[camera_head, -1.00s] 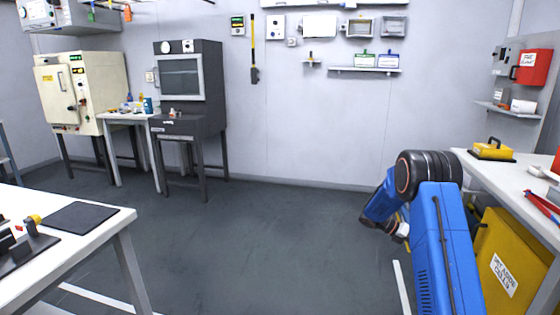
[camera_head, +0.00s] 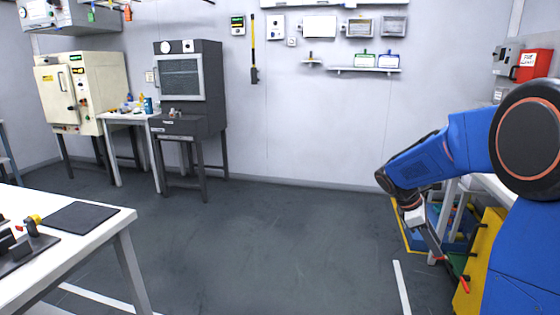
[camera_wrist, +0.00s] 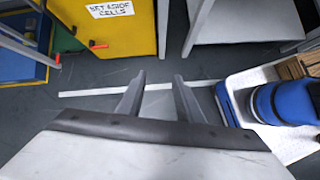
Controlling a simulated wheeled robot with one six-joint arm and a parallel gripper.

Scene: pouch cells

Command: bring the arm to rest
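My gripper (camera_head: 434,242) hangs low at the right of the head view, pointing down beside the yellow cabinet. In the wrist view my gripper (camera_wrist: 158,80) shows its two fingers apart, with only grey floor and a white floor line between them. It holds nothing. My blue arm (camera_head: 450,150) is bent, with the elbow close to the camera at the right edge.
A yellow cabinet (camera_head: 482,262), labelled "SET ASIDE CELLS" in the wrist view (camera_wrist: 112,25), stands close to my gripper under the right-hand bench. A white table (camera_head: 120,218) with a dark mat (camera_head: 80,217) is at left. The middle floor is clear.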

